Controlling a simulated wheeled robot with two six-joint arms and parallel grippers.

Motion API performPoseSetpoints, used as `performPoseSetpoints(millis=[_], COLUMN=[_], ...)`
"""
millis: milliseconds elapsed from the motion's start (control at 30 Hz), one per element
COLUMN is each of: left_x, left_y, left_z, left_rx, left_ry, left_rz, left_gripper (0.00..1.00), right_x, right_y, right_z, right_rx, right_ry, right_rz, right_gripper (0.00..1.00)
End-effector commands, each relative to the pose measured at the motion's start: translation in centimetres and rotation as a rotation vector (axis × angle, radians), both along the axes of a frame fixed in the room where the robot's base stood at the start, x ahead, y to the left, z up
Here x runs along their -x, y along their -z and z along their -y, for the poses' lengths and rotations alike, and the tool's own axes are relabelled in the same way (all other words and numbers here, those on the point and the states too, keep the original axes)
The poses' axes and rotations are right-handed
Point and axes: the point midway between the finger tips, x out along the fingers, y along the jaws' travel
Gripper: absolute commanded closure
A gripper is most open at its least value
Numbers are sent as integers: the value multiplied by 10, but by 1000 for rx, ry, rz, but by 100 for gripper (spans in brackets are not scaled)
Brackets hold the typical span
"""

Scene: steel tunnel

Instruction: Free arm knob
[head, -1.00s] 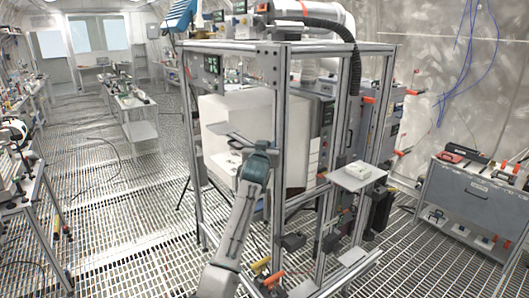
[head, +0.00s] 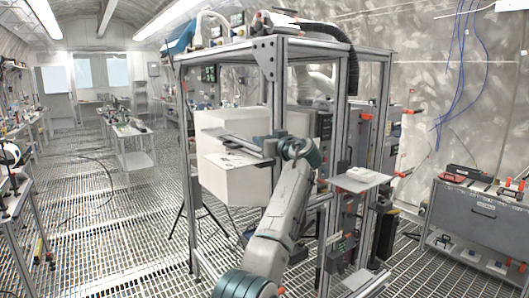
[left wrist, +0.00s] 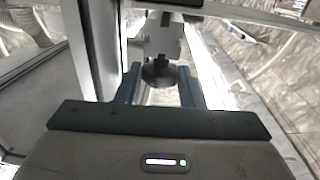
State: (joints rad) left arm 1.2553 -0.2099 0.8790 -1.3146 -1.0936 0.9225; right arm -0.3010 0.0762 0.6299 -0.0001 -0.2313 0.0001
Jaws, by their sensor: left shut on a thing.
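In the left wrist view, a dark round knob (left wrist: 160,74) sits below a pale grey fitting (left wrist: 162,38). My left gripper (left wrist: 160,90) has its two blue-grey fingers on either side of the knob and is shut on it. In the head view my left arm rises from the bottom, and my left gripper (head: 243,144) points left from the wrist, in front of white boxes inside the metal frame. I cannot make out the knob in the head view. My right gripper is in neither view.
An aluminium frame (head: 273,100) stands close around the arm, with posts on both sides. A small shelf (head: 362,181) juts out at its right. A grey cabinet (head: 470,212) stands at the far right. The grated floor (head: 120,225) is open at left.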

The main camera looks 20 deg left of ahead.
Motion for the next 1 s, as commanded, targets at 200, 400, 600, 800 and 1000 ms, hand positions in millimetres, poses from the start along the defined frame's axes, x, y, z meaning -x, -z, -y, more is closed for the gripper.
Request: performPoseSetpoints(millis=[200, 400, 600, 800, 1000], left_x=[-2, -2, -3, -3, -3], left_y=[1, 1, 2, 2, 3], left_z=[1, 2, 2, 2, 2], left_rx=[0, 1, 1, 2, 2], left_ry=[-101, -162, -194, -203, -203], left_rz=[-5, -5, -5, -5, -5], left_gripper=[88, 88, 88, 88, 88], right_x=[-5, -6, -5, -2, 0], right_y=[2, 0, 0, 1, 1], right_z=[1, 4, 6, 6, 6], right_rx=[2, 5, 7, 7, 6], right_ry=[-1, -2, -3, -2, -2], right_rz=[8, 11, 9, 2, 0], right_gripper=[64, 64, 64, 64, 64])
